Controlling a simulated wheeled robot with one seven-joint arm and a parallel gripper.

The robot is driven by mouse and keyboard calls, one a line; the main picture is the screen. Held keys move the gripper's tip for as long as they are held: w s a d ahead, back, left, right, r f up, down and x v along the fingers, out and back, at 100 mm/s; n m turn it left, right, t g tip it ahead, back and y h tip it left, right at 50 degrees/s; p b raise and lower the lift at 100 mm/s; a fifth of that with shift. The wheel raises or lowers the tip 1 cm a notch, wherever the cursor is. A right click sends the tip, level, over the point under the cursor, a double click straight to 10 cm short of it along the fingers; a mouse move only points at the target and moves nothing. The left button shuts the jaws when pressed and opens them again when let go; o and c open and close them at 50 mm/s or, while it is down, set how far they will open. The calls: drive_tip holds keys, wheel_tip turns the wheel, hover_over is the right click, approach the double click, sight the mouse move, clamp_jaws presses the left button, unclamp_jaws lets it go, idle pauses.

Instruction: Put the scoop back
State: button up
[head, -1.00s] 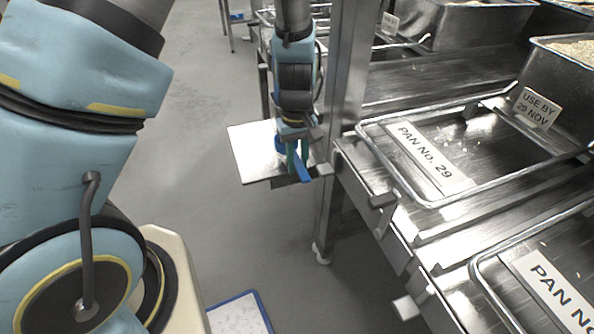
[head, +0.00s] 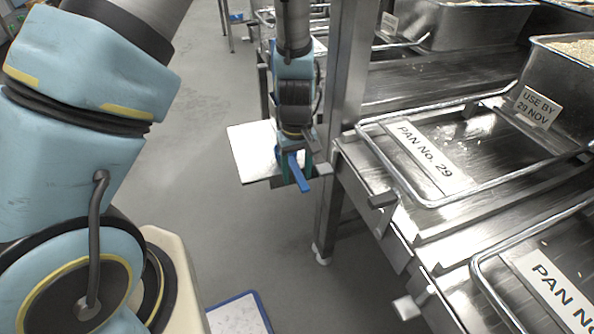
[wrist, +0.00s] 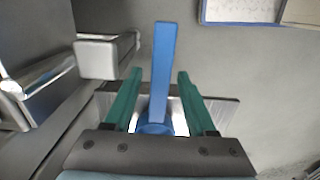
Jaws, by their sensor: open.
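The blue scoop (head: 299,172) is at a flat metal plate (head: 247,150) beside the bench post, with its handle pointing toward the camera. In the wrist view its blue handle (wrist: 164,70) stands between the green fingers, with a visible gap on each side. My gripper (head: 294,170) is open around the handle, pointing down. The wrist view shows the round blue base of the scoop low between the fingers of my gripper (wrist: 160,80). The scoop's bowl is mostly hidden, so I cannot tell exactly how it rests.
A steel post (head: 340,120) stands just right of my gripper. The steel bench carries a wire-rimmed pan place labelled PAN No. 29 (head: 425,155) and a deep pan of rice (head: 560,85). A blue-edged board (head: 238,315) is low in front.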

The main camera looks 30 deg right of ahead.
sight(297, 171)
wheel_tip(297, 171, up, 12)
drive_tip(key=p, duration=0.1)
drive_tip(key=shift+w+r, duration=0.15)
idle(0.3)
drive_tip(key=w+a+r, duration=0.2)
drive_tip(key=w+a, duration=0.1)
drive_tip(key=a, duration=0.5)
drive_tip(key=w+a+r, duration=0.3)
drive_tip(key=a, duration=0.5)
drive_tip(key=s+a+r+t, duration=0.1)
drive_tip(key=a+r+t, duration=0.1)
drive_tip(key=a, duration=1.3)
drive_tip(key=shift+s+r, duration=0.2)
drive_tip(key=shift+r, duration=0.2)
